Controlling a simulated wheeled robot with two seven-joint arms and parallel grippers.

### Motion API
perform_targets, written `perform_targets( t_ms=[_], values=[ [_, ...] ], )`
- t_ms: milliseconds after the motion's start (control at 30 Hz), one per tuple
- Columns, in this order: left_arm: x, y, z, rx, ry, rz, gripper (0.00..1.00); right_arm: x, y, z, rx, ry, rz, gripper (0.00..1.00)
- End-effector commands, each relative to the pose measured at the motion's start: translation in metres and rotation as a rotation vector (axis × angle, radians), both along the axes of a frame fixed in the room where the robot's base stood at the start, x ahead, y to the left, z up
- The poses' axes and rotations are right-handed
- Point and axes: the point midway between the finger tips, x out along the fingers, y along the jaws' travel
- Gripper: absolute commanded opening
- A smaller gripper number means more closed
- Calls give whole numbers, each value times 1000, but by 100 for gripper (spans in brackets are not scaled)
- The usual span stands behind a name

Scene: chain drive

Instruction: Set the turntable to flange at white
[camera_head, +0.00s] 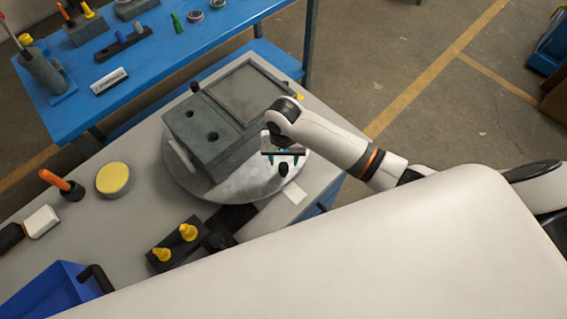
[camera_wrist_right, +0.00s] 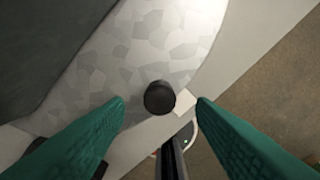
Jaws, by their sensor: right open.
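The turntable (camera_head: 232,187) is a round mottled grey disc on the grey bench, and it also fills much of the right wrist view (camera_wrist_right: 140,50). A dark grey-green housing (camera_head: 215,125) with two round holes in one face sits on it. A black knob (camera_head: 283,170) stands at the disc's near right rim; it shows in the right wrist view (camera_wrist_right: 159,97). A white patch (camera_head: 295,193) lies on the bench just outside that rim. My right gripper (camera_head: 284,155) is open over the rim, its green fingers either side of the knob in the wrist view, with gaps. My left gripper is out of view.
A yellow mark (camera_head: 300,96) shows beyond the housing. A yellow round pad (camera_head: 113,179), an orange-handled tool (camera_head: 55,181) and a black block with yellow pegs (camera_head: 177,249) stand on the bench left of the turntable. A blue table (camera_head: 160,45) with tools is behind.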

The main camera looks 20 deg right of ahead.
Motion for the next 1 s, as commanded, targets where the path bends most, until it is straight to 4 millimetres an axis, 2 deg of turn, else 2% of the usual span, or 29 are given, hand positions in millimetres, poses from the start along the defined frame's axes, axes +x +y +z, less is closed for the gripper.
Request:
perform_targets(
  t_ms=[100, 300, 667, 900, 967, 1000],
  values=[
    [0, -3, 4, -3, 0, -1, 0, -1, 0, -21, -1, 4, 0, 50],
    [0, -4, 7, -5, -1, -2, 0, 0, 0, -42, 0, 0, 1, 50],
    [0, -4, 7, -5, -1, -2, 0, 0, 0, -47, 1, -1, 2, 50],
    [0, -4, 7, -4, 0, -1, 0, 0, 0, -47, 1, -1, 1, 11],
    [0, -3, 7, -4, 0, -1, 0, 0, 0, -47, 1, -1, 1, 1],
    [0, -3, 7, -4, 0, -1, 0, 0, 0, -47, 1, -1, 1, 0]
  ],
)
